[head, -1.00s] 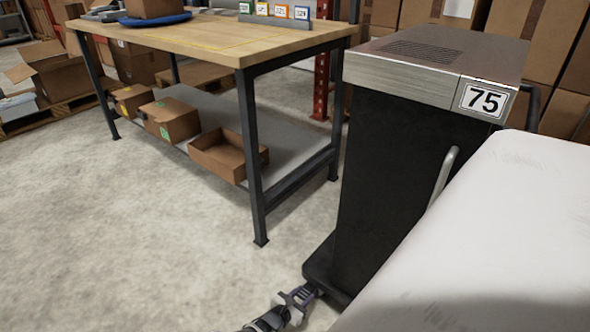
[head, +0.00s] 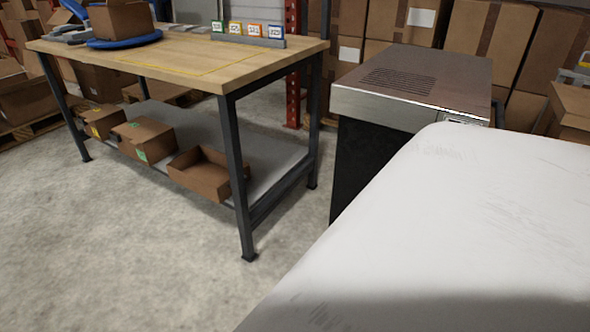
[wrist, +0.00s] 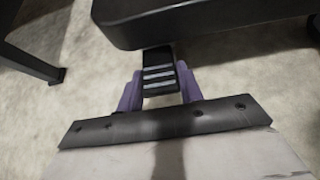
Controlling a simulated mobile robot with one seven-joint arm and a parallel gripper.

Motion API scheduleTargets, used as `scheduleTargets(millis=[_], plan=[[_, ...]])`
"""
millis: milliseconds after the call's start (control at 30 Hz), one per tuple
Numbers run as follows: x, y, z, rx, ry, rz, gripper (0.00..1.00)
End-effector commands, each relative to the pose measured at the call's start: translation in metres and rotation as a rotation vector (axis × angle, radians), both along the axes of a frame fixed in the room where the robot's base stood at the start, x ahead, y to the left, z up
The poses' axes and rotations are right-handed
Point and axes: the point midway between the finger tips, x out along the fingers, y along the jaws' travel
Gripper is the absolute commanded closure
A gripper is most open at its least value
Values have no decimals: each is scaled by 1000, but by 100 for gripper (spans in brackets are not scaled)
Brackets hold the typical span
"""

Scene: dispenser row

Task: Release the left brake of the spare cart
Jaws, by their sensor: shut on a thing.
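The cart (head: 362,162) is a dark cabinet with a brushed-metal top, standing right of the workbench. My white arm part covers its lower front and nearly all of its label. In the wrist view, the cart's dark base (wrist: 215,22) crosses the top. A short black brake pedal with pale ribs (wrist: 159,75) sticks out from under it. My gripper (wrist: 160,90) has its purple fingers shut on the pedal, one on each side. The gripper does not show in the head view now. I cannot tell whether the pedal is up or down.
A wooden workbench (head: 190,60) with dark legs stands left of the cart. Its lower shelf holds several cardboard boxes, including an open one (head: 205,172). Stacked cartons (head: 485,45) stand behind the cart. The concrete floor (head: 130,250) in front of the bench is clear.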

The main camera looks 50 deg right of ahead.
Motion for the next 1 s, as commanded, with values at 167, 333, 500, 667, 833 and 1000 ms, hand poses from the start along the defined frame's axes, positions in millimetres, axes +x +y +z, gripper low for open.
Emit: scheduleTargets(millis=[167, 333, 500, 667, 833, 1000], plan=[[-1, 1, 0, 15, 2, -1, 100], [-1, 1, 0, 16, 2, -1, 100], [-1, 1, 0, 16, 2, -1, 61], [-1, 0, 0, 14, 2, -1, 42], [-1, 0, 0, 13, 1, 0, 42], [-1, 2, 3, 13, 1, 0, 42]])
